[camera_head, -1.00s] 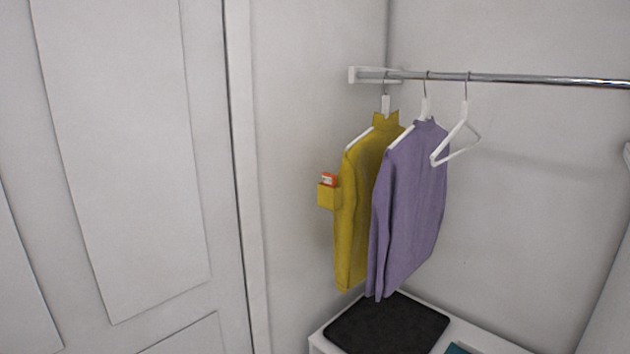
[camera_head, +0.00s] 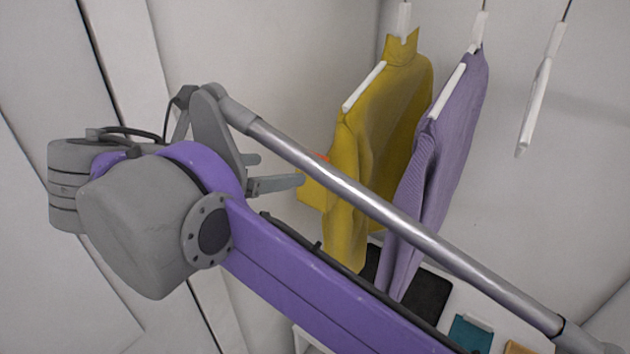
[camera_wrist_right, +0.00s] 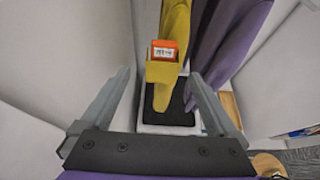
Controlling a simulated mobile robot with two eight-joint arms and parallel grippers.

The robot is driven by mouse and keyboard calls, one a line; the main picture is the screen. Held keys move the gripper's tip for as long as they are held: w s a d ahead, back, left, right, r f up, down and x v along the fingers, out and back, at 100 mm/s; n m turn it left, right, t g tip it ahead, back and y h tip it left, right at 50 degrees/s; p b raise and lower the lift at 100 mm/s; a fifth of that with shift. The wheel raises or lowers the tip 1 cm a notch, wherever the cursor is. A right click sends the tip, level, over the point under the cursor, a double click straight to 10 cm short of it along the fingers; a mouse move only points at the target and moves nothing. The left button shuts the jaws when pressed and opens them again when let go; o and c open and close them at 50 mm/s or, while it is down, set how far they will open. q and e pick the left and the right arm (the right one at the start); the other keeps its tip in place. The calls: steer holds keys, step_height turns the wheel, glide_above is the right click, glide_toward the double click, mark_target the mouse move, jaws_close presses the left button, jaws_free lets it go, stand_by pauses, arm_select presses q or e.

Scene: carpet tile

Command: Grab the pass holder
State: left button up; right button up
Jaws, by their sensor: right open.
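The pass holder (camera_wrist_right: 164,48), orange-red with a white label, sticks up out of a yellow pocket (camera_wrist_right: 161,72) on the yellow garment (camera_wrist_right: 177,22). In the head view only a sliver of orange (camera_head: 321,157) shows beside the yellow garment (camera_head: 385,100), partly covered by my right arm. My right gripper (camera_head: 300,180) points toward the pocket. In the right wrist view its two fingers (camera_wrist_right: 158,76) are spread wide, with the pocket and pass holder ahead between them and nothing held. My left gripper is in neither view.
A purple garment (camera_head: 455,140) hangs just right of the yellow one, and an empty white hanger (camera_head: 541,90) hangs farther right. A black mat (camera_wrist_right: 175,112) lies on a white surface below. Wall stands close on the left.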

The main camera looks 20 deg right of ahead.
mark_target(313, 161)
steer(key=x, duration=0.6)
steer(key=d+r+x, duration=0.1)
steer(key=x, duration=0.3)
steer(key=shift+s+r, duration=0.1)
steer(key=shift+r, duration=0.05)
steer(key=shift+a, duration=0.1)
steer(key=c, duration=1.4)
